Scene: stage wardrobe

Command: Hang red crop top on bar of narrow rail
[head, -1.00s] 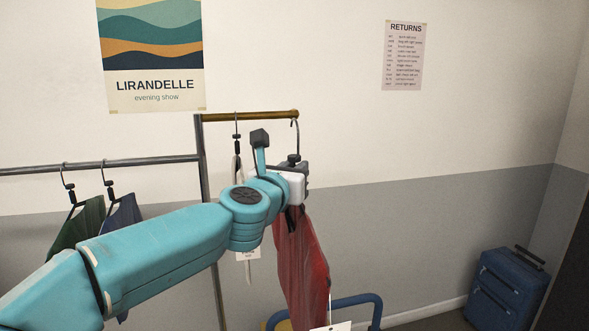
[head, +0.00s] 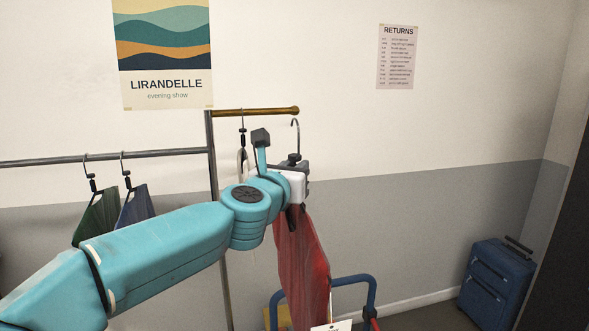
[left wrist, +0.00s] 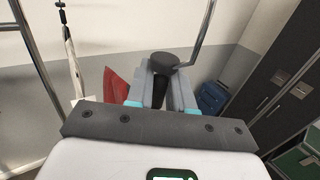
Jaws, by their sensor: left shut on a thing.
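The red crop top (head: 300,260) hangs from a dark hanger with a metal hook (head: 296,130). My left gripper (head: 300,178) is shut on the hanger near its neck, and the hook stands up above the jaws. In the left wrist view the hanger neck (left wrist: 170,62) sits between the fingers, with some red cloth (left wrist: 116,86) beside it. The narrow rail's brass-coloured bar (head: 255,112) ends just above the hook in the head view. The hook appears clear of the bar; their difference in depth cannot be told. My right gripper is not in view.
A white garment on a hanger (head: 242,135) hangs on the narrow bar, partly behind my arm. A lower grey rail (head: 60,161) at left holds green and blue garments. A blue tubular frame (head: 370,285) stands below the crop top. A blue suitcase (head: 495,283) stands at right.

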